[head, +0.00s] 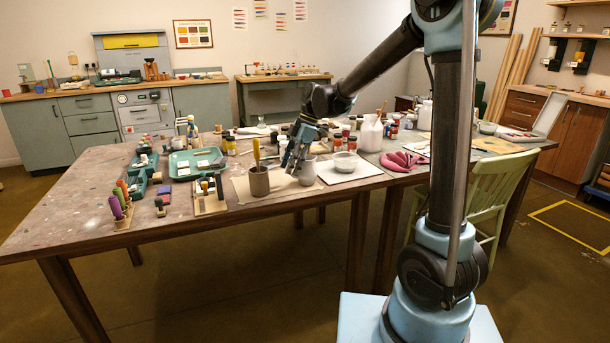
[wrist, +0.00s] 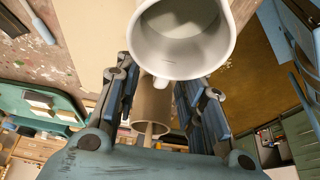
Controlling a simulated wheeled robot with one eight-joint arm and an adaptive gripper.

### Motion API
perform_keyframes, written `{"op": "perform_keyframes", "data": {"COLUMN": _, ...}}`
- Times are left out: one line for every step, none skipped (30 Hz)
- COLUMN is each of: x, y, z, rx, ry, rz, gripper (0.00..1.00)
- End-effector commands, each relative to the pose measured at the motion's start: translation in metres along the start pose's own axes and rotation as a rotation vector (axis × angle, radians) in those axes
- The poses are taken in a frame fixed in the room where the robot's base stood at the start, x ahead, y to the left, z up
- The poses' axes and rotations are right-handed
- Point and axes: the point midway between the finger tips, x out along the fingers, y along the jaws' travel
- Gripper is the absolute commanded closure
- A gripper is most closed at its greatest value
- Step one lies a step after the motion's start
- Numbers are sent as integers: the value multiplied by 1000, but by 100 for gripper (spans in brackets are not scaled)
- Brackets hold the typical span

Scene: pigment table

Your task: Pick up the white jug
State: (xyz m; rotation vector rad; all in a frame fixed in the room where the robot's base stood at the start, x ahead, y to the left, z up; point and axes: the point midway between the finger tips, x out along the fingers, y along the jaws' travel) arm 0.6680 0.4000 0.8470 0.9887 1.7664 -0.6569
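The small white jug (head: 308,172) stands upright near the front edge of the table in the head view. In the wrist view the jug (wrist: 182,45) fills the top middle, with its open mouth and rim towards the camera. My gripper (head: 290,160) is just left of and above the jug, pointing down. In the wrist view my gripper (wrist: 162,85) has its two fingers apart, with the jug at and beyond their tips. I cannot tell whether a finger touches it. The jug's lower part is hidden in the wrist view.
A brown cup (head: 258,182) with a yellow-handled tool stands close left of the jug. A glass bowl (head: 345,161) on a white board is close right. A larger white container (head: 371,135), jars and a pink cloth (head: 402,161) are further right. A green tray (head: 197,164) lies left.

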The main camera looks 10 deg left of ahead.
Motion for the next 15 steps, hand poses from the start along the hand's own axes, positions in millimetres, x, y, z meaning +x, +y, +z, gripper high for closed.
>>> {"op": "perform_keyframes", "data": {"x": 2, "y": 0, "z": 0, "rx": 0, "ry": 0, "rz": 0, "gripper": 64}}
{"op": "perform_keyframes", "data": {"x": 3, "y": 0, "z": 0, "rx": 0, "ry": 0, "rz": 0, "gripper": 64}}
{"op": "perform_keyframes", "data": {"x": 3, "y": 0, "z": 0, "rx": 0, "ry": 0, "rz": 0, "gripper": 64}}
{"op": "perform_keyframes", "data": {"x": 3, "y": 0, "z": 0, "rx": 0, "ry": 0, "rz": 0, "gripper": 64}}
{"op": "perform_keyframes", "data": {"x": 3, "y": 0, "z": 0, "rx": 0, "ry": 0, "rz": 0, "gripper": 64}}
{"op": "perform_keyframes", "data": {"x": 3, "y": 0, "z": 0, "rx": 0, "ry": 0, "rz": 0, "gripper": 64}}
{"op": "perform_keyframes", "data": {"x": 3, "y": 0, "z": 0, "rx": 0, "ry": 0, "rz": 0, "gripper": 64}}
{"op": "perform_keyframes", "data": {"x": 3, "y": 0, "z": 0, "rx": 0, "ry": 0, "rz": 0, "gripper": 64}}
{"op": "perform_keyframes", "data": {"x": 3, "y": 0, "z": 0, "rx": 0, "ry": 0, "rz": 0, "gripper": 71}}
{"op": "perform_keyframes", "data": {"x": 3, "y": 0, "z": 0, "rx": 1, "ry": 0, "rz": 0, "gripper": 77}}
{"op": "perform_keyframes", "data": {"x": 3, "y": 0, "z": 0, "rx": 1, "ry": 0, "rz": 0, "gripper": 84}}
{"op": "perform_keyframes", "data": {"x": 3, "y": 0, "z": 0, "rx": 1, "ry": 0, "rz": 0, "gripper": 93}}
{"op": "perform_keyframes", "data": {"x": 3, "y": 0, "z": 0, "rx": 1, "ry": 0, "rz": 0, "gripper": 100}}
{"op": "perform_keyframes", "data": {"x": 3, "y": 0, "z": 0, "rx": 1, "ry": 0, "rz": 0, "gripper": 100}}
{"op": "perform_keyframes", "data": {"x": 3, "y": 0, "z": 0, "rx": 1, "ry": 0, "rz": 0, "gripper": 100}}
